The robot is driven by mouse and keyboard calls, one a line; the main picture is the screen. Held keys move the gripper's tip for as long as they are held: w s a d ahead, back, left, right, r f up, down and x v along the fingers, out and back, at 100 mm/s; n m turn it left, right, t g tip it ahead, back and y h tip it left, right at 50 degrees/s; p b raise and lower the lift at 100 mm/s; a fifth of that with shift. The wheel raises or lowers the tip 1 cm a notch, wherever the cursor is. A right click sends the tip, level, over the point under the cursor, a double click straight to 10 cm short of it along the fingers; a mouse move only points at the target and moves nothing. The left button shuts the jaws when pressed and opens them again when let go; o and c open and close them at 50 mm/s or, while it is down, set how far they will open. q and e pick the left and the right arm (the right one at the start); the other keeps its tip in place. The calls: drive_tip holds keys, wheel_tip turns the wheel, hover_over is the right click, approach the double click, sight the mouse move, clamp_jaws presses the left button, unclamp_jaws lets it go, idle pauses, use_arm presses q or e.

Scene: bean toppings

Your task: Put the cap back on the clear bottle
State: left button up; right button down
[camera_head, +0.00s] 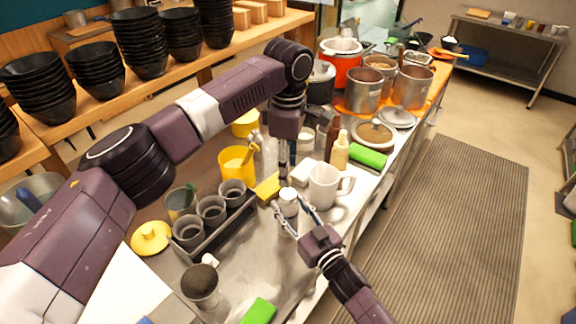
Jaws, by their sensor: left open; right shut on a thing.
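My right gripper (292,214) reaches in from the lower right. Its fingers are shut around a small bottle with a white top (288,196), which looks like the clear bottle, upright above the steel counter. Its body is partly hidden by the fingers. I cannot tell whether the white top is a separate cap seated on the neck. My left gripper (284,174) points down just above the white top. It is open, and I see nothing held in it. The gap between its fingertips and the white top is too small to judge.
A white mug (324,186) stands close right of the grippers. A yellow block (267,187) lies close left. A rack of grey cups (216,228) is farther left. Bottles, including a cream one (341,152), and a green block (368,155) stand behind. The counter's right edge is near.

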sight(288, 193)
use_arm(q)
drive_tip(key=shift+f, duration=4.05)
